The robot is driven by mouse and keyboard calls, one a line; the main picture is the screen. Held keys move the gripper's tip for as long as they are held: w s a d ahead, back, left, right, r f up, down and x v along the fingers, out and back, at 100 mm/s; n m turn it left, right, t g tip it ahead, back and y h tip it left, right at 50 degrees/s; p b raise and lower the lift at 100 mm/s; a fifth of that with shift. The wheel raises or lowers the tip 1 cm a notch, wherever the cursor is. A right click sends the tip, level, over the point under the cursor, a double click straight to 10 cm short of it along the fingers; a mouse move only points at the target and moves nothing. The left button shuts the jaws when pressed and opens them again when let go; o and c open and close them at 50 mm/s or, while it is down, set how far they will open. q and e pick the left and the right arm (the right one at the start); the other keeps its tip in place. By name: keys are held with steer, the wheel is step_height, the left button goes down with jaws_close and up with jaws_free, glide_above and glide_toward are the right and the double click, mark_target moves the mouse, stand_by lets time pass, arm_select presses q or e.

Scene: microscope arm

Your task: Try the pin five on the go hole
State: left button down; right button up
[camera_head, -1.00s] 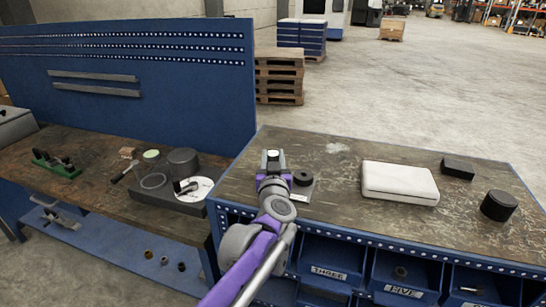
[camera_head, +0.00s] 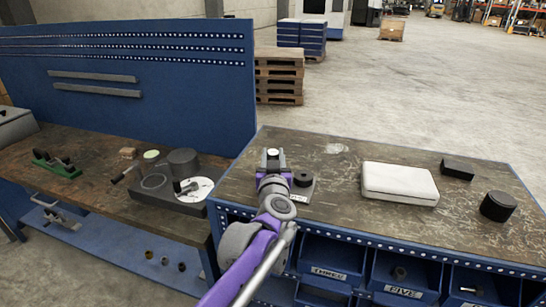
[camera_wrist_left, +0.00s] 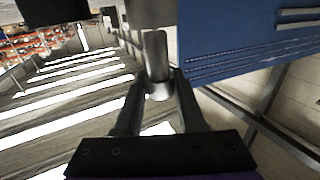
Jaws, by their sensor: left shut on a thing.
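My left gripper (camera_head: 272,166) is above the near left part of the right bench. It is shut on a grey metal pin, whose light end (camera_head: 273,152) shows at the fingertips. In the left wrist view the stepped pin (camera_wrist_left: 156,62) stands out from between the two dark fingers. A dark round gauge piece with a hole in its top (camera_head: 302,178) sits on a grey plate (camera_head: 300,197) just right of the gripper. The arm partly hides the plate. The pin is beside this piece, apart from its hole. My right gripper is out of view.
A white case (camera_head: 399,182), a black block (camera_head: 457,168) and a black cylinder (camera_head: 498,205) stand to the right. Blue bins labelled THREE (camera_head: 328,273) and FIVE (camera_head: 402,291) are below the front edge. The bench behind the gripper is mostly clear.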

arm_select(q)
steer(key=shift+r+p, duration=1.2)
steer(key=shift+r, duration=2)
steer(key=shift+s+f, duration=0.1)
